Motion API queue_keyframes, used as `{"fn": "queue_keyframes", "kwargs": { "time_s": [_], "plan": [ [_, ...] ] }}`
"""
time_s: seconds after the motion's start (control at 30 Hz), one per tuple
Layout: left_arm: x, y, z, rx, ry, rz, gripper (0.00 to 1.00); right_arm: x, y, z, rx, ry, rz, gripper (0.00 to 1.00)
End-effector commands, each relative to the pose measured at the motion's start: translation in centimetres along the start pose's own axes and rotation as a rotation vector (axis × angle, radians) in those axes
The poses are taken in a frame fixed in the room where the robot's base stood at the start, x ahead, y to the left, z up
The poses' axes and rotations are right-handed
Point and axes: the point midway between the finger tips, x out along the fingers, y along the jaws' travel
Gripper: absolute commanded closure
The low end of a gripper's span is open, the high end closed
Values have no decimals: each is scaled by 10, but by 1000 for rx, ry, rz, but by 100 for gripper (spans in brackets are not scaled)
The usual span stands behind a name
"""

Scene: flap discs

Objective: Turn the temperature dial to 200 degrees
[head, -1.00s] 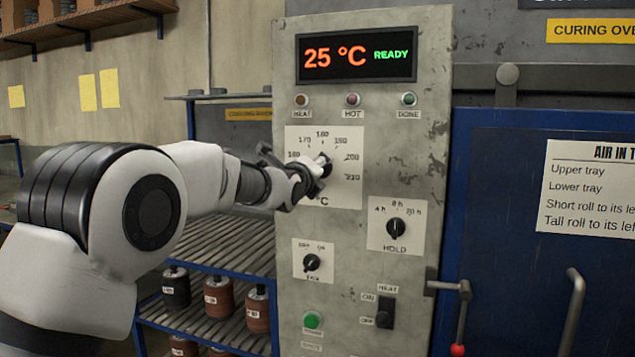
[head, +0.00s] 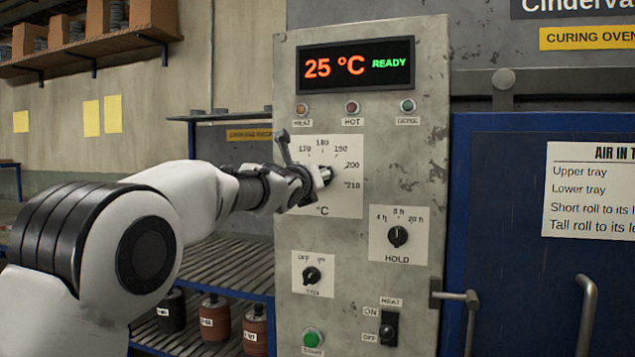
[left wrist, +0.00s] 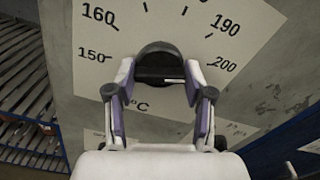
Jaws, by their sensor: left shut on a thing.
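The temperature dial (left wrist: 160,52) is a black knob on a white scale plate (head: 345,205) on the grey oven panel. My left gripper (left wrist: 160,88) is shut on it, one finger on each side. The dial's short white mark points right in the left wrist view, roughly toward the 200 label; a fingertip covers the scale just beyond, so the exact reading is unclear. In the head view my left gripper (head: 318,178) covers most of the dial and the plate's left labels. The display (head: 356,66) reads 25 °C READY. My right gripper is not in view.
Below are the hold dial (head: 398,236), a smaller dial (head: 312,275), a green button (head: 313,338) and the heat switch (head: 388,328). The blue oven door (head: 500,220) with handles is to the right. A rack (head: 215,255) with several rolls stands left.

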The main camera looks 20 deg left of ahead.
Motion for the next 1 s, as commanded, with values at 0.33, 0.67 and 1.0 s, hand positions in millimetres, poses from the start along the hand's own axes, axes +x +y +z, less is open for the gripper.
{"fn": "queue_keyframes", "kwargs": {
  "time_s": [0.33, 0.67, 1.0],
  "plan": [
    [0, 0, -1, 1, 2, 1, 40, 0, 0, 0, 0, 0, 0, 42],
    [0, 0, 0, 0, 1, 0, 22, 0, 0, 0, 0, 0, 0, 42],
    [-42, 0, 1, -1, 2, 2, 22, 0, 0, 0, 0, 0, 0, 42]
  ]
}}
